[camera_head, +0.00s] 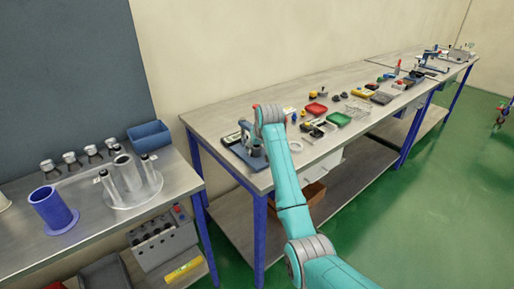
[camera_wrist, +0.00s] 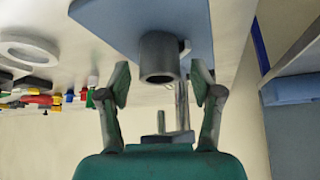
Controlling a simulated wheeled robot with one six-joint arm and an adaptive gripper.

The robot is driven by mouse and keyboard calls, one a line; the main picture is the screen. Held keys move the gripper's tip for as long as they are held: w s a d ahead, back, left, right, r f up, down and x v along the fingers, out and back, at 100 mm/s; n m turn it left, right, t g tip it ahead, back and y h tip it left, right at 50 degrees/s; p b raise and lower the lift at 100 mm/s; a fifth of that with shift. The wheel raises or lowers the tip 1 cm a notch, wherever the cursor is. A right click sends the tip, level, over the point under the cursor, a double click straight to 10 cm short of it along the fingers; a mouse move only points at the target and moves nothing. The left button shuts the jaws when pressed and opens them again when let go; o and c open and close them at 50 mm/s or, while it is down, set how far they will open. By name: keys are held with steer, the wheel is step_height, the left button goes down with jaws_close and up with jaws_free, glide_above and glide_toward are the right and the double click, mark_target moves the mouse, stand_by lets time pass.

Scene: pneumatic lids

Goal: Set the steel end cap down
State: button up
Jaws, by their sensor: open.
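In the wrist view my gripper (camera_wrist: 163,85) is open, with one finger on each side of a short grey metal cylinder (camera_wrist: 158,58). Gaps show between the fingers and the cylinder. The cylinder has a dark round opening and stands at a blue plate (camera_wrist: 95,12); I cannot tell whether it is the steel end cap or part of the fixture. A thin metal rod (camera_wrist: 182,105) stands beside it. In the head view the blue plate (camera_head: 240,158) lies at the near left corner of the long workbench (camera_head: 225,113), and my wrist hides much of what is on it.
On the left bench stand a blue spool (camera_head: 52,208), a round metal fixture (camera_head: 132,194) and a blue bin (camera_head: 149,134).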

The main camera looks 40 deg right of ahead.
steer(key=v, duration=1.1)
steer(key=shift+s+r, duration=0.2)
steer(key=shift+r, duration=0.1)
